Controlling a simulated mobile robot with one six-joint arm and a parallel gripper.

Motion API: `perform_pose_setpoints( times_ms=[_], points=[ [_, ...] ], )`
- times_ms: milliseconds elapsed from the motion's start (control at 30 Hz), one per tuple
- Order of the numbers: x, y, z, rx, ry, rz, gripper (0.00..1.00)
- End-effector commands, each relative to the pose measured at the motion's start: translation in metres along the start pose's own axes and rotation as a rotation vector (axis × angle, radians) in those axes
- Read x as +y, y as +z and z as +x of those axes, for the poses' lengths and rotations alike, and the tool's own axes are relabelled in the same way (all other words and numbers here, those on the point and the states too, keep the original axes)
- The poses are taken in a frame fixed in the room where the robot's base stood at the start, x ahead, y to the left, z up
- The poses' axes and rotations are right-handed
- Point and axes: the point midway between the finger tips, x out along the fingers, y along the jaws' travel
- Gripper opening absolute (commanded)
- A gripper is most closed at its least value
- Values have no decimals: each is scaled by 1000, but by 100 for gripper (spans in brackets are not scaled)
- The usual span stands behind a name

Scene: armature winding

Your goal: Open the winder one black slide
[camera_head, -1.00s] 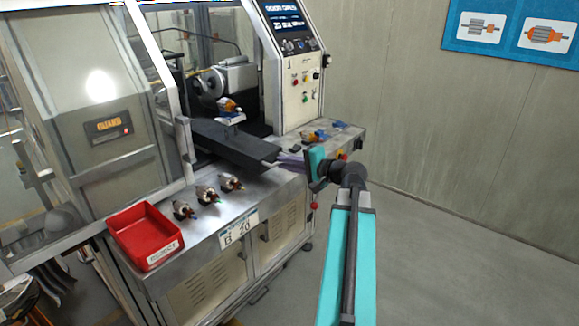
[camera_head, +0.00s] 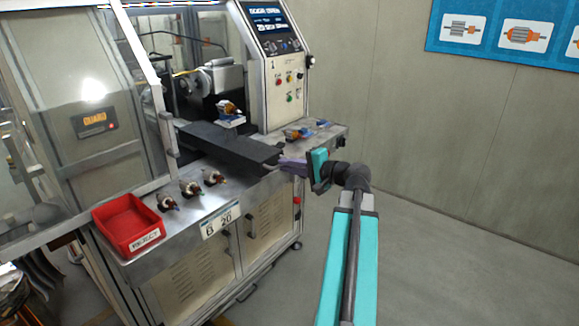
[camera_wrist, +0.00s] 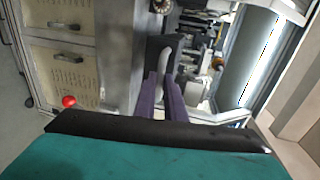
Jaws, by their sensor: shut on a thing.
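The black slide (camera_head: 225,143) is a long dark plate reaching out of the winder's opening over the front bench. A copper-wound armature (camera_head: 228,108) sits in a pale-blue-edged holder on its inner part. My gripper (camera_head: 284,163) is at the slide's outer end, at the right, with purple fingers. In the wrist view, my gripper (camera_wrist: 164,92) is shut on a pale curved handle (camera_wrist: 166,66) in front of a dark plate. The fingers hide part of the handle. In the head view the handle is too small to tell apart.
A red reject tray (camera_head: 128,224) stands on the bench's left front, with several armatures in a row to its right. The bench's right end carries another armature (camera_head: 296,133). The guard frame (camera_head: 150,85) stands left of the slide. Floor is clear at the right.

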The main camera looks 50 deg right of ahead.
Motion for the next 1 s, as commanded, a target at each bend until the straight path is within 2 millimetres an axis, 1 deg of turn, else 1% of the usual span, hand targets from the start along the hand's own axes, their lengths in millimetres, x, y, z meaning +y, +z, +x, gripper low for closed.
perform_pose_setpoints(
  times_ms=[33,67,100,167,533,667,867,1000],
  points=[
    [0,1,-1,-4,0,1,0],
    [0,0,-1,-4,0,1,12],
    [0,0,-1,-3,0,1,18],
    [0,-1,-2,-2,0,1,28],
    [1,-2,-4,2,0,1,29],
    [1,-2,-9,2,0,1,29],
    [2,-2,-30,5,0,0,29],
    [2,-2,-50,5,0,2,29]
  ],
)
